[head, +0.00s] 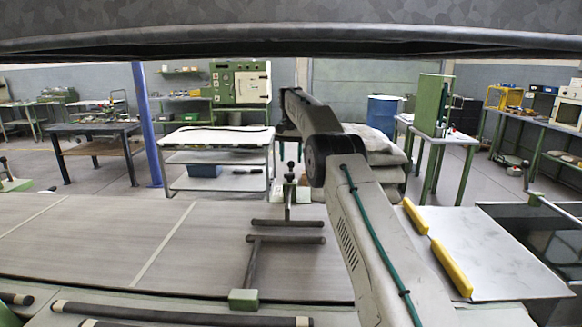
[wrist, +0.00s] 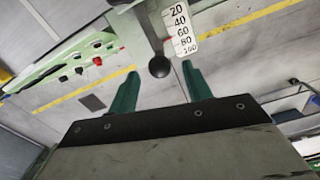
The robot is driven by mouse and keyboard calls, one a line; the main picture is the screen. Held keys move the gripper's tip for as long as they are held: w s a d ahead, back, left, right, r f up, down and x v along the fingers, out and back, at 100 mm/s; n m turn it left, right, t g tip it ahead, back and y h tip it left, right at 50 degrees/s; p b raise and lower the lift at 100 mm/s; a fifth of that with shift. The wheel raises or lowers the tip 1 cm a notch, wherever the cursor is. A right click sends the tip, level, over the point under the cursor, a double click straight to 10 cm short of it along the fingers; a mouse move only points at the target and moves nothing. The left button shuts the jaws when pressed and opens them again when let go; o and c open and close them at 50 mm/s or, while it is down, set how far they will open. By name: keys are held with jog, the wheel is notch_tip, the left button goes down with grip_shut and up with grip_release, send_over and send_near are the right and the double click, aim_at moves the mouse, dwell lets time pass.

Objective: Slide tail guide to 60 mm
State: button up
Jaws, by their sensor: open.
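In the wrist view, a black ball knob (wrist: 159,67) sits on the end of a grey rod (wrist: 148,28). A white scale plate (wrist: 180,28) marked 20 to 100 lies just right of the rod. My gripper (wrist: 160,70) has two teal fingers, open, one to each side of the knob in the picture. A gap shows on both sides; I cannot tell how deep the knob is between them. The tail guide's pointer and exact reading are not clear. In the head view, a small dark-knobbed post (head: 290,170) stands beyond the table; my gripper is not distinguishable there.
A wide grey table (head: 90,235) spans the front left, with a dark T-shaped bar (head: 285,239) on it. Yellow bars (head: 451,268) edge a pale plate (head: 495,250) at right. Green panelling with red and black controls (wrist: 92,55) is left of the rod in the wrist view.

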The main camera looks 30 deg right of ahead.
jog(key=shift+r, duration=0.95)
jog(key=shift+s, duration=0.1)
